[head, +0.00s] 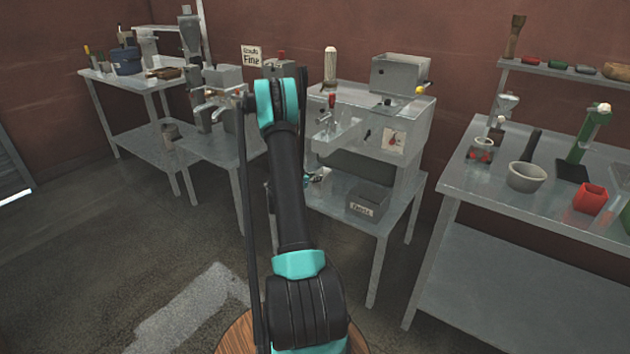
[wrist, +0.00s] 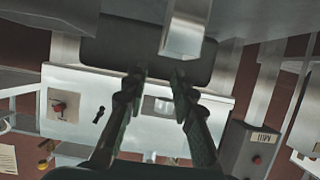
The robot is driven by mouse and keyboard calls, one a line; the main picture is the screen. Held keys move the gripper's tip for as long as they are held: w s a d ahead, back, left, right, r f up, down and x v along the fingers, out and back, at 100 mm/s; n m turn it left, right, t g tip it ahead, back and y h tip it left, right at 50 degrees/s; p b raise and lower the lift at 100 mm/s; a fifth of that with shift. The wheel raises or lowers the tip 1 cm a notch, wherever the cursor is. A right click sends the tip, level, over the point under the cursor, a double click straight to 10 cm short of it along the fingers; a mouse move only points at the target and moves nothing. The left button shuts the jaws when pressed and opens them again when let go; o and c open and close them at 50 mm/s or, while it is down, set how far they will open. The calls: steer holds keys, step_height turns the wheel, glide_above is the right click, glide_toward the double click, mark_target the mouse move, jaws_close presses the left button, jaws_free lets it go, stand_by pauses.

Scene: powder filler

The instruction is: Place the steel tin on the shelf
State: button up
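I cannot pick out the steel tin for certain. In the head view my arm hides most of the gripper in front of the middle filler machine (head: 410,115). A small raised shelf (head: 600,76) stands at the back of the right table.
A labelled grey bin (head: 368,201) sits on the lower level under the filler machine. Open floor (head: 90,260) lies at the left.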

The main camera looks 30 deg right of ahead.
steer(key=s+a+r+n+y, duration=0.2)
steer(key=s+a+r, duration=0.2)
steer(key=a, duration=0.3)
steer(key=s+a+r+n+y, duration=0.2)
steer(key=s+a+r, duration=0.2)
steer(key=a, duration=0.3)
steer(key=s+a+r+n+y, duration=0.2)
steer(key=s+a+r, duration=0.25)
steer(key=a, duration=0.35)
steer(key=s+a+f+n+y, duration=0.1)
steer(key=s+a+n+y, duration=0.5)
steer(key=s+a, duration=1.4)
steer(key=s+n, duration=0.1)
steer(key=s, duration=0.2)
steer(key=shift+a+n+g, duration=0.15)
steer(key=shift+n+g, duration=0.15)
steer(key=shift+g, duration=0.1)
